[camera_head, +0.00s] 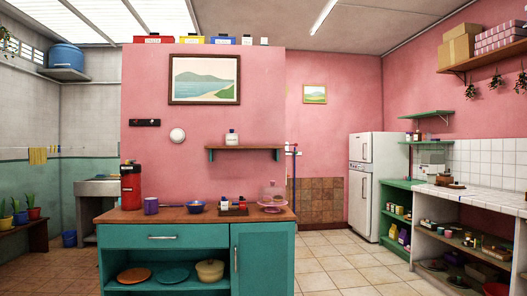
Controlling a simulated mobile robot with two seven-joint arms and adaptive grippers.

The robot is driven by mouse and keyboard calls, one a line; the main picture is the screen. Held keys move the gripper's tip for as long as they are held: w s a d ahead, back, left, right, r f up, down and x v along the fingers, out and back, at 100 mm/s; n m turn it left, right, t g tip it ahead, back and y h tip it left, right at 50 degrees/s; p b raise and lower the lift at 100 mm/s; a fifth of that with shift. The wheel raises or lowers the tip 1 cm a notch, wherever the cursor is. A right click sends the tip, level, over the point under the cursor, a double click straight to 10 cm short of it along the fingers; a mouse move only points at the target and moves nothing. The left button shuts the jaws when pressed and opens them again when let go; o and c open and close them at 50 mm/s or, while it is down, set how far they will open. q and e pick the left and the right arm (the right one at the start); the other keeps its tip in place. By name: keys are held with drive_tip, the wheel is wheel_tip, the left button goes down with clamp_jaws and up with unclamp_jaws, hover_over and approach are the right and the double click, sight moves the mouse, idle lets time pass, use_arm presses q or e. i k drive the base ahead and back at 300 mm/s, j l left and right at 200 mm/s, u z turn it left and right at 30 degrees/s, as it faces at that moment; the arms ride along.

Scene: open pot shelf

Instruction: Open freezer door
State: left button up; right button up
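A white two-door fridge-freezer (374,185) stands against the pink back wall, right of centre and some way off. Its smaller upper door (360,148) and taller lower door (360,203) both look shut. The upper door has a vertical handle (365,152), and the lower door has one too (364,188). Which door is the freezer's cannot be told. Neither of my grippers shows in the head view.
A teal cabinet with a wooden top (196,215) stands close in front at centre-left. A green shelf unit (397,225) and a white counter (480,197) line the right side. Tiled floor (335,262) lies clear between the cabinet and the fridge.

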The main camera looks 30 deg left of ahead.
sight(360, 144)
drive_tip(key=u, duration=0.3)
drive_tip(key=i+u, duration=0.2)
drive_tip(key=i, duration=0.25)
drive_tip(key=i+z, duration=0.15)
drive_tip(key=i, duration=0.45)
drive_tip(key=i+z, duration=0.15)
drive_tip(key=i, duration=0.4)
drive_tip(key=i+z, duration=0.2)
drive_tip(key=i, duration=0.4)
drive_tip(key=i+j+z, duration=0.15)
drive_tip(key=i, duration=0.4)
drive_tip(key=i+u, duration=0.15)
drive_tip(key=i, duration=0.4)
drive_tip(key=i+u, duration=0.2)
drive_tip(key=i, duration=0.4)
drive_tip(key=i+l+u, duration=0.15)
drive_tip(key=i, duration=0.4)
drive_tip(key=i+l+u, duration=0.15)
drive_tip(key=i+l, duration=0.15)
drive_tip(key=i, duration=0.25)
drive_tip(key=i+u, duration=0.4)
drive_tip(key=i, duration=1.95)
drive_tip(key=i+z, duration=0.2)
drive_tip(key=i, duration=0.4)
drive_tip(key=i+z, duration=0.25)
drive_tip(key=i, duration=0.3)
drive_tip(key=i+j+z, duration=0.2)
drive_tip(key=i, duration=0.4)
drive_tip(key=i+j+z, duration=0.2)
drive_tip(key=i, duration=0.35)
